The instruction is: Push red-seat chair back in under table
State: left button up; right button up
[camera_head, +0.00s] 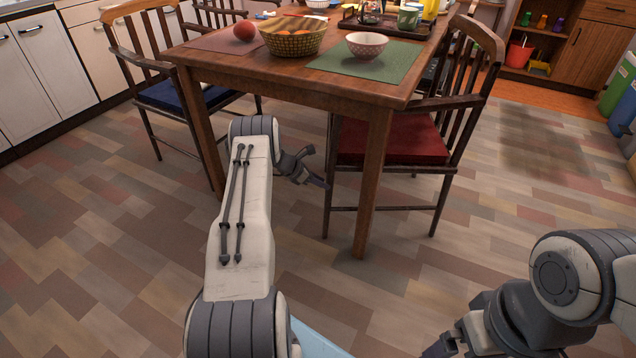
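The red-seat chair (391,140) stands at the right side of the wooden table (290,86). Its red seat is partly under the tabletop, and its slatted back is just outside the right edge. A table leg hides part of the chair. My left gripper (314,166) is in front of the table, just left of the chair's front leg, seemingly apart from it. Its fingers are small and dark, and they look spread with nothing between them. My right gripper (452,348) is at the bottom edge, partly cut off, away from the chair; its opening is unclear.
A blue-seat chair (185,95) stands at the table's left. The table bears a basket (292,42), a bowl (366,47) on a green mat (395,66), and a dish tray (385,28). Floor right of the red-seat chair is clear. Containers (617,85) stand at far right.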

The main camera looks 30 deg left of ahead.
pick_arm(q)
jog(key=shift+r, duration=0.1)
jog(key=p+v, duration=0.4)
jog(key=v, duration=0.6)
jog(key=shift+p, duration=0.3)
jog(key=shift+s+a, duration=0.1)
jog(key=shift+s, duration=0.05)
